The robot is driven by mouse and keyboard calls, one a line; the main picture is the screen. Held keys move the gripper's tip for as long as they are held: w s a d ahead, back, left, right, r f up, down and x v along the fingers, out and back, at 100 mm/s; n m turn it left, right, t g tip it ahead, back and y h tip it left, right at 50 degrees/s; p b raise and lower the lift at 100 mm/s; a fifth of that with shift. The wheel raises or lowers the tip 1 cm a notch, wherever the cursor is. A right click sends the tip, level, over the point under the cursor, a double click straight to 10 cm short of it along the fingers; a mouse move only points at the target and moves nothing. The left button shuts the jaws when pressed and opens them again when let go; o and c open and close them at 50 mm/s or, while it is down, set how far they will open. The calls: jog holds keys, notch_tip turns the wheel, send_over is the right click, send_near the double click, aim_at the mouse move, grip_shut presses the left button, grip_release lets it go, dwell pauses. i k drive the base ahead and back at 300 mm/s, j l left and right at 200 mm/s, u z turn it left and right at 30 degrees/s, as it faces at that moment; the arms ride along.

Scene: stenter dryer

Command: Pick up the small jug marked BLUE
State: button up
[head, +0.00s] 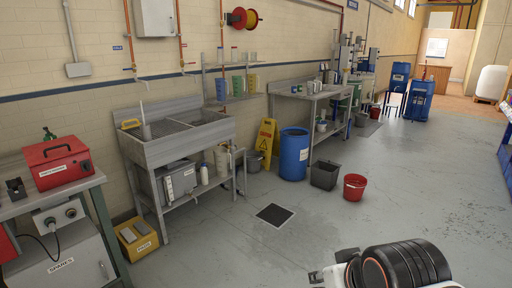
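No label reading BLUE can be made out on any small jug. Several small jugs or beakers stand on a wall rack above the sink: one with a blue tint (221,89), one greenish (238,85) and one yellowish (251,82). Several small pale vessels (300,88) stand on the steel bench further back, too small to read. Part of my arm, white and black, shows at the bottom right. My gripper's fingers cannot be seen, and it is apart from all the jugs.
A steel sink (180,140) stands on the left wall, beyond a table with a red toolbox (57,163). A blue drum (293,155), grey bin (325,176), red bucket (354,187) and yellow floor sign (266,136) line the bench (322,96). The floor at centre right is clear around a drain (274,215).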

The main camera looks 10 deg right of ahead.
aim_at(309, 84)
jog(key=i+l+z, duration=1.2)
jog(key=i+z, duration=0.4)
jog(key=i, duration=0.15)
jog(key=i+u, duration=0.1)
jog(key=i, duration=0.95)
jog(key=i+l+u, duration=0.15)
jog(key=i, duration=0.9)
jog(key=i+z, duration=0.1)
jog(key=i, duration=0.95)
jog(key=i+j+z, duration=0.1)
jog(key=i, duration=0.9)
jog(key=i+u, duration=0.2)
jog(key=i, duration=0.3)
jog(key=i+u, duration=0.2)
jog(key=i, duration=0.35)
jog(key=i+l+u, duration=0.2)
jog(key=i, duration=0.3)
jog(key=i+l+u, duration=0.2)
jog(key=i, duration=0.35)
jog(key=i+j+u, duration=0.2)
jog(key=i+u, duration=0.2)
jog(key=i+j+u, duration=0.1)
jog(key=i+u, duration=0.3)
jog(key=i, duration=0.15)
jog(key=i+l+u, duration=0.1)
jog(key=i+u, duration=0.25)
jog(key=i+j, duration=0.15)
jog(key=i, duration=0.3)
jog(key=i+j, duration=0.2)
jog(key=i, duration=0.3)
